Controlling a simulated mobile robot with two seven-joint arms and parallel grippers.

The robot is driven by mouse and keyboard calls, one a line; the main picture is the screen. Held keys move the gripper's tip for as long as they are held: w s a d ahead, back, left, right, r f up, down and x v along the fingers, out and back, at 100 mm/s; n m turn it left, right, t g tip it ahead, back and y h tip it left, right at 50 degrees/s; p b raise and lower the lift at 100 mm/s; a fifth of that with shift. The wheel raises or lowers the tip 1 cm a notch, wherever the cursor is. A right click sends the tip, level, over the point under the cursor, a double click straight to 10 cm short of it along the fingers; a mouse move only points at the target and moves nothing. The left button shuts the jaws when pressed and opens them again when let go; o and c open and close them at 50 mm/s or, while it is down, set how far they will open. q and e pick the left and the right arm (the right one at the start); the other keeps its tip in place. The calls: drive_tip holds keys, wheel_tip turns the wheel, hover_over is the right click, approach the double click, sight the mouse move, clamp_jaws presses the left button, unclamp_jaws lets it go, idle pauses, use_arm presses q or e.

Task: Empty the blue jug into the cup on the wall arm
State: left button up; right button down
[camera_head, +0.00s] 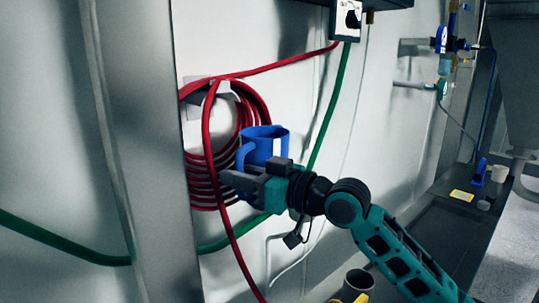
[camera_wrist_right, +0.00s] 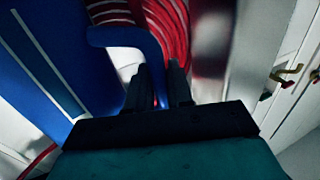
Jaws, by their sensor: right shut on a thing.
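The blue jug (camera_head: 264,143) is held up in front of the wall, roughly upright, with its open rim at the top and its handle to the left. My right gripper (camera_head: 236,178) is shut on the jug's handle. In the right wrist view, the jug's blue wall (camera_wrist_right: 45,60) fills the left side, and its handle (camera_wrist_right: 125,37) runs down between the fingers of my right gripper (camera_wrist_right: 160,88). The jug's contents are hidden. I cannot clearly make out the cup on the wall arm. My left gripper is not in view.
A red hose coil (camera_head: 205,185) hangs on the wall behind the jug. A grey post (camera_head: 150,150) stands to the left. Wall fittings with blue valves (camera_head: 443,40) are at the upper right. A dark bench (camera_head: 430,185) with small items lies along the right. A grey cylindrical container (camera_head: 358,281) is at the bottom.

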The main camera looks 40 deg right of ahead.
sight(270, 147)
drive_tip(key=shift+m+t+h, duration=0.4)
drive_tip(key=shift+h, duration=0.3)
drive_tip(key=d+r+b, duration=0.1)
drive_tip(key=d+r, duration=0.1)
drive_tip(key=d+r+b, duration=0.1)
drive_tip(key=d+r, duration=0.1)
drive_tip(key=w+d+r+b, duration=0.1)
drive_tip(key=d+b, duration=0.1)
drive_tip(key=shift+d+r, duration=0.1)
drive_tip(key=shift+r, duration=0.3)
drive_tip(key=shift+s+f+m+b, duration=0.15)
drive_tip(key=shift+f+m+b, duration=0.35)
drive_tip(key=shift+b, duration=0.15)
drive_tip(key=shift+f, duration=0.3)
drive_tip(key=shift+m, duration=0.3)
drive_tip(key=shift+s+r+m+p, duration=0.1)
drive_tip(key=shift+m+p, duration=0.2)
drive_tip(key=shift+p, duration=0.05)
